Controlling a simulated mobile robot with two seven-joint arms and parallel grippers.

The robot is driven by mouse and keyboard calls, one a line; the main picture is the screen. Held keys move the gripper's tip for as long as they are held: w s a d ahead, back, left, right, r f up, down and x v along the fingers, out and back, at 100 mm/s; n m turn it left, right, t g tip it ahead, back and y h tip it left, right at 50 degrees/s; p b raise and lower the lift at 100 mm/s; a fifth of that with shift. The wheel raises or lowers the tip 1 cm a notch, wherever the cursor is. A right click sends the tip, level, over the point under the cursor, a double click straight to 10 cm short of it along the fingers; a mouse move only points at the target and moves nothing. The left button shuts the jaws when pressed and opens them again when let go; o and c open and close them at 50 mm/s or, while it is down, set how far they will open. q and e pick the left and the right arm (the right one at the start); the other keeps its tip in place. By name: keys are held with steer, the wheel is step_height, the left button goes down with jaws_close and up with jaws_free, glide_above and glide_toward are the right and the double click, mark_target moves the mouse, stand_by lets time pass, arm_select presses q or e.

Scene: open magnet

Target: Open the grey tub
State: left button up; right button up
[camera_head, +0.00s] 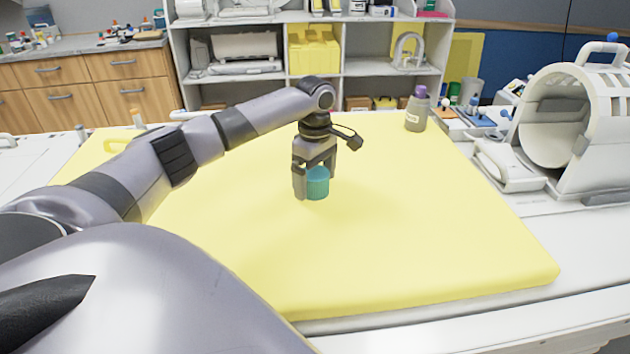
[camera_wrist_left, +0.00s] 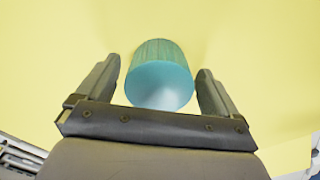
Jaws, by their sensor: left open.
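A small teal cylinder (camera_head: 318,184) stands upright on the yellow pad, with a smooth flat top and a finely ridged side. It also shows in the left wrist view (camera_wrist_left: 160,83). No plainly grey tub shows; I cannot tell whether the teal part is a lid or the whole tub. My left gripper (camera_head: 313,181) points down over it, open, with one finger on each side. In the left wrist view (camera_wrist_left: 159,68) a gap shows between each finger and the cylinder. The head view hides part of the cylinder behind the gripper. My right gripper is not in view.
The yellow pad (camera_head: 400,240) is broad and mostly clear. A grey bottle with a purple cap (camera_head: 416,110) stands at its far right corner. A white ring-shaped scanner (camera_head: 580,130) stands to the right. White shelves (camera_head: 380,68) are behind.

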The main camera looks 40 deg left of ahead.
mark_target(315, 173)
arm_select(q)
step_height(315, 173, up, 11)
steer(key=shift+r, duration=0.15)
stand_by(0.4)
